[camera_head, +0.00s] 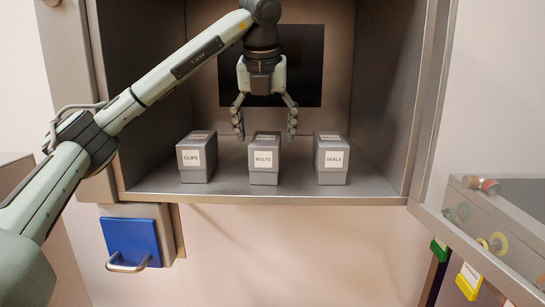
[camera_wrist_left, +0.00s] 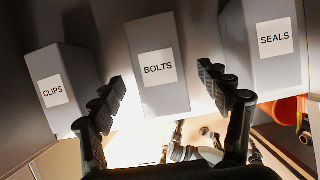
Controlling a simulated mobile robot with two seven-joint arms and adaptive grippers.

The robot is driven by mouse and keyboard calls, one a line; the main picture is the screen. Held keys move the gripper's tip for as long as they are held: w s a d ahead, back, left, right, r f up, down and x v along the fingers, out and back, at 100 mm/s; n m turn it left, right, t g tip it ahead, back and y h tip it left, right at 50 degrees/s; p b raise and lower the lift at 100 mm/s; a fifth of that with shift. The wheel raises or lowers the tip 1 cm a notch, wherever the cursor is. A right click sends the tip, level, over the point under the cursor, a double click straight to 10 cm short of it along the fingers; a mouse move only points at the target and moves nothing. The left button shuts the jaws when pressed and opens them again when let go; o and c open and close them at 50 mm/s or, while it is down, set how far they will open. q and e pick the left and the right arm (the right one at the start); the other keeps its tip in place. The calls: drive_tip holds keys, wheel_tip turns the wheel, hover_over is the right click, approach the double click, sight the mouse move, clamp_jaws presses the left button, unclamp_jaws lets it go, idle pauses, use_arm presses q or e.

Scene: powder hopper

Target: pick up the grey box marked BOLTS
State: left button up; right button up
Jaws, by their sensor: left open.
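The grey box marked BOLTS (camera_head: 264,161) stands upright on the shelf of an open cabinet, between two similar boxes. It also shows in the left wrist view (camera_wrist_left: 157,93), with its white label facing out. My left gripper (camera_head: 265,134) is open and points down above the BOLTS box, its two fingers spread to either side of the box's upper part. In the left wrist view its fingers (camera_wrist_left: 172,105) appear left and right of the box. I cannot tell whether either finger touches it. My right gripper is not in view.
The cabinet's side walls and shelf (camera_head: 230,187) enclose the space. A blue panel with a handle (camera_head: 131,242) is below left; a grey tray (camera_head: 500,230) is at right.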

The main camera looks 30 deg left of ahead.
use_arm(q)
drive_tip(key=shift+a+f, duration=0.15)
drive_tip(key=shift+f, duration=0.6)
drive_tip(key=shift+x, duration=2.1)
drive_tip(key=shift+f, duration=0.25)
drive_tip(key=c, duration=1.5)
